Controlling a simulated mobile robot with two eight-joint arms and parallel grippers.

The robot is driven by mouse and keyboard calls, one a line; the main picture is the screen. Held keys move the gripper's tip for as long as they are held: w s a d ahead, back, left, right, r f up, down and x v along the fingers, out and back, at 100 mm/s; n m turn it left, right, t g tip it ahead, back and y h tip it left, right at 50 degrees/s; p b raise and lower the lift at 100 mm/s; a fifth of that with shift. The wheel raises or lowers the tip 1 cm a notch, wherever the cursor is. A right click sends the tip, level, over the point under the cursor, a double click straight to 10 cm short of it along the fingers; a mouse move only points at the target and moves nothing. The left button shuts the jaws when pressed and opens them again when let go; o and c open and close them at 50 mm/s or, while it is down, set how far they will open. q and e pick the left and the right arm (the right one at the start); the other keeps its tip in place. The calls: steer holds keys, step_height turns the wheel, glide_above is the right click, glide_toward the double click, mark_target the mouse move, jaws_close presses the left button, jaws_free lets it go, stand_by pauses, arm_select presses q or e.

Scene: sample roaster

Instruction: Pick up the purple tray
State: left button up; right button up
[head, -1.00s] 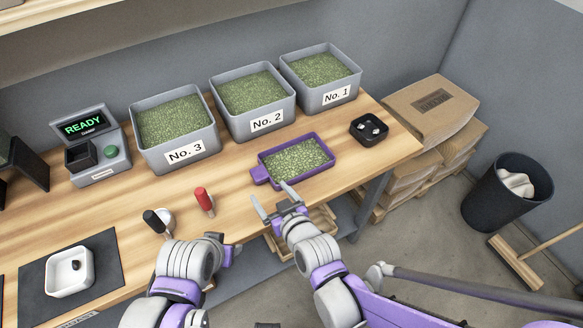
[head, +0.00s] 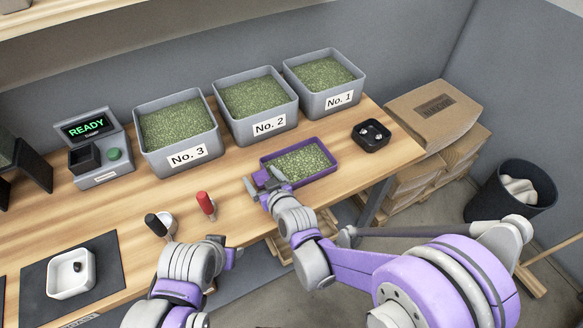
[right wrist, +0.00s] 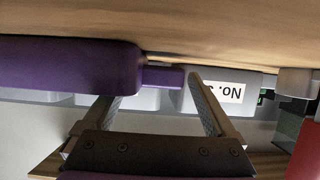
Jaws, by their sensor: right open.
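The purple tray (head: 318,175), filled with green beans, sits on the wooden bench below bins No. 1 and No. 2. My right gripper (head: 264,182) is open at the tray's left end, around where its handle sticks out. In the right wrist view the picture is upside down; the tray's side (right wrist: 65,65) fills the left, and its short handle points into the gap between the open fingers (right wrist: 153,90). I see no contact between fingers and handle. My left gripper (head: 230,256) is low at the bench's front edge, and its jaws are too unclear to judge.
Grey bins No. 3 (head: 180,134), No. 2 (head: 256,105) and No. 1 (head: 325,84) stand behind. A small black tray (head: 371,135) is to the right. A red-handled tool (head: 205,203) and a black-handled one (head: 156,224) stand to the left. Bench around the tray is mostly clear.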

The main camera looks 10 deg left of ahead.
jaws_close()
stand_by(0.4)
